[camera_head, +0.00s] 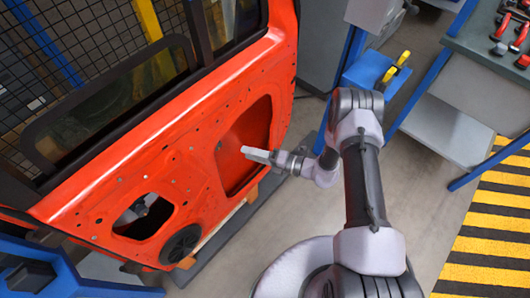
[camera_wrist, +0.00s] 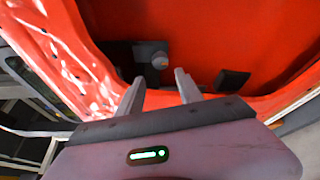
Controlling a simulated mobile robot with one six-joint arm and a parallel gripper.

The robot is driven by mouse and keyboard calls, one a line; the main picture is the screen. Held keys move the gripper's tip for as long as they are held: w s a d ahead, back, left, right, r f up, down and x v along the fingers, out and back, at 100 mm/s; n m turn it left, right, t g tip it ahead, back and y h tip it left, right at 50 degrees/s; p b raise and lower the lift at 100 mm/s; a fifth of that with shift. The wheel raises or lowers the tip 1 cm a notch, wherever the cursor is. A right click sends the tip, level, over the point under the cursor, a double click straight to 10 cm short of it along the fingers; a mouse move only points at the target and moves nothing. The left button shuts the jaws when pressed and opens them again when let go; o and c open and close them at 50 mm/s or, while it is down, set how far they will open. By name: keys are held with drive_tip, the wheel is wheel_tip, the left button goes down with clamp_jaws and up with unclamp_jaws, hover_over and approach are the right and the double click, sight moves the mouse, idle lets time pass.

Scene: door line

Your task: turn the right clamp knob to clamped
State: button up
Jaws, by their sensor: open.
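The orange-red car door (camera_head: 150,165) stands upright at the left in the head view. My gripper (camera_head: 252,154) is at the right-hand opening of its panel. In the wrist view my gripper (camera_wrist: 160,86) is open, with its two fingers apart and nothing between them. A small grey rounded knob (camera_wrist: 159,61) on a dark grey mount shows just past the fingertips, roughly in line with the gap. The fingers appear apart from it. Its set position cannot be told. The knob is not made out in the head view.
A black block (camera_wrist: 232,83) sits to the right of the knob. The opening's red edge surrounds this space. The door's left opening (camera_head: 143,210) shows a grey part inside. A blue stand with yellow-handled tools (camera_head: 395,72) is behind my arm. Grey floor is free below.

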drive_tip(key=p+v, duration=0.1)
drive_tip(key=v, duration=0.4)
drive_tip(key=shift+s+d, duration=0.15)
drive_tip(key=shift+d, duration=0.25)
drive_tip(key=s+r+n+g+h, duration=0.2)
drive_tip(key=s+r+n+g, duration=0.15)
drive_tip(key=r+n, duration=0.65)
drive_tip(key=s+r+n+g+h, duration=0.2)
drive_tip(key=r+n+g, duration=0.35)
drive_tip(key=r, duration=0.85)
drive_tip(key=s+d+r+n+t+h, duration=0.9)
drive_tip(key=s+r+n, duration=0.5)
drive_tip(key=n, duration=0.3)
drive_tip(key=shift+d+h, duration=0.4)
drive_tip(key=shift+h, duration=0.1)
drive_tip(key=shift+s+r, duration=0.1)
drive_tip(key=shift+r, duration=0.05)
